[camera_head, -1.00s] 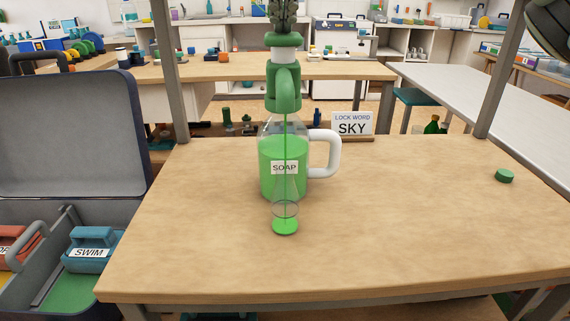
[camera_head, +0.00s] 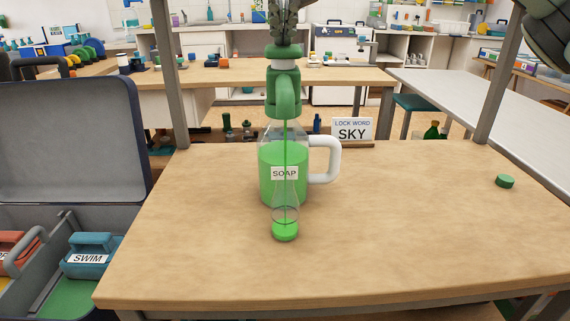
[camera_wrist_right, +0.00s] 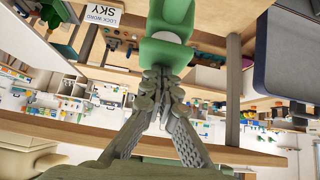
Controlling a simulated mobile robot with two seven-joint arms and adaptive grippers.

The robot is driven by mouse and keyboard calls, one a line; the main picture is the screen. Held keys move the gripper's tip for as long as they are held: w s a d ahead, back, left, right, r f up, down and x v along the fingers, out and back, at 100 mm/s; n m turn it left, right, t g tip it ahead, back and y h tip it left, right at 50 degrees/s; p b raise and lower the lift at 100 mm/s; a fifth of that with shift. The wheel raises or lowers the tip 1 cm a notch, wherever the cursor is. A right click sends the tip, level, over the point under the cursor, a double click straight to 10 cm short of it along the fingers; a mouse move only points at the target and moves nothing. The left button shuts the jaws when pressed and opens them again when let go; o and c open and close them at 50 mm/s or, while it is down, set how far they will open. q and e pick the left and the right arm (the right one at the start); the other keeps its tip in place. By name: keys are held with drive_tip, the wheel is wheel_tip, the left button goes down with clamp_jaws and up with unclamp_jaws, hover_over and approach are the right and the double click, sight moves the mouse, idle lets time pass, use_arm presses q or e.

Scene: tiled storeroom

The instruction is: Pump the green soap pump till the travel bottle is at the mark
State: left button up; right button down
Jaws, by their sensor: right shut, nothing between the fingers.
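The soap bottle (camera_head: 268,185), clear with green soap, a SOAP label and a white handle, stands upright on the table. Its green pump head (camera_head: 283,95) is on top, with the spout toward me. My right gripper (camera_head: 285,38) is shut with nothing in it, its fingertips on top of the pump head; the fingertips (camera_wrist_right: 160,78) also show there in the wrist view. A green stream falls from the spout into the clear travel bottle (camera_head: 285,213), upright in front. Green soap fills its lower part, just below a thin dark ring. My left gripper is out of view.
A green cap (camera_head: 505,181) lies on the right of the wooden table (camera_head: 420,230). A LOCK WORD SKY sign (camera_head: 352,130) stands at the back edge. An open case (camera_head: 70,145) with a blue SWIM block (camera_head: 88,259) is at left. The table's right side is mostly clear.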

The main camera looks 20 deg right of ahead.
drive_tip(key=shift+r+p, duration=0.4)
drive_tip(key=shift+r, duration=0.4)
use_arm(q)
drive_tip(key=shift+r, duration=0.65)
use_arm(e)
drive_tip(key=shift+f, duration=0.15)
drive_tip(key=shift+f+b, duration=0.9)
drive_tip(key=shift+f, duration=0.35)
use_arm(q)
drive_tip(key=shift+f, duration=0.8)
use_arm(e)
drive_tip(key=shift+r, duration=0.1)
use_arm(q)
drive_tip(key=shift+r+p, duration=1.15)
use_arm(e)
drive_tip(key=shift+r, duration=1.25)
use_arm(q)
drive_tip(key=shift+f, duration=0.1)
use_arm(e)
drive_tip(key=shift+f, duration=0.15)
